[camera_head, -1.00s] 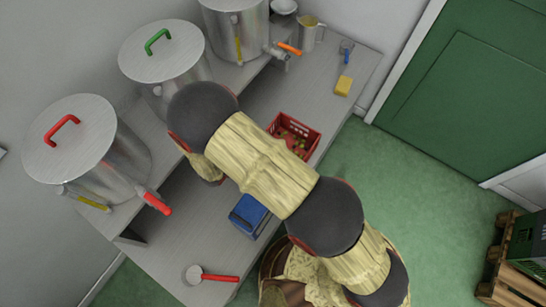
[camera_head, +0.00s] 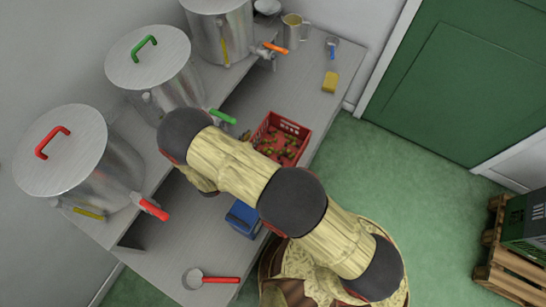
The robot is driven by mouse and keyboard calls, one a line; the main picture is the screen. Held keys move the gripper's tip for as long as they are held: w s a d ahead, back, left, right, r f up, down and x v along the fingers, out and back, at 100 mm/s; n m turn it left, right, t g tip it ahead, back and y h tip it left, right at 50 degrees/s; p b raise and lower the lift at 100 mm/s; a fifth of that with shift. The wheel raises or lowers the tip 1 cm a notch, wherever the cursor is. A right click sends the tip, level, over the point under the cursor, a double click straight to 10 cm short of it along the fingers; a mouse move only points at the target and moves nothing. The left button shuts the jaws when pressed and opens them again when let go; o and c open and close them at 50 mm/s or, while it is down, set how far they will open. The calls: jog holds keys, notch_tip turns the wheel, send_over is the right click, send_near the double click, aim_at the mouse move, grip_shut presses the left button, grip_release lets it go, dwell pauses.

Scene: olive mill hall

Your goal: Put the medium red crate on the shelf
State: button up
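A red crate (camera_head: 299,131) with small green and reddish fruit in it stands on the lower grey bench (camera_head: 310,85). Its lower left part is hidden behind my arm. A raised grey shelf (camera_head: 128,117) runs along the wall behind the bench and bears steel tanks. My arm reaches from the lower right across the bench, ending in bent links left of the crate. My gripper is hidden below these links, so I cannot see its fingers.
Steel tanks (camera_head: 75,165) with taps stand on the shelf. A blue container (camera_head: 243,218) and a red-handled ladle (camera_head: 205,279) are on the bench near my arm. A yellow sponge (camera_head: 330,82) and a metal jug (camera_head: 293,30) are farther back. A wooden pallet (camera_head: 510,262) with a green crate stands right.

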jog(key=shift+w+d+f, duration=0.2)
jog(key=shift+w+d, duration=0.15)
jog(key=shift+w, duration=0.2)
jog(key=shift+c, duration=0.2)
grip_shut()
dwell(0.8)
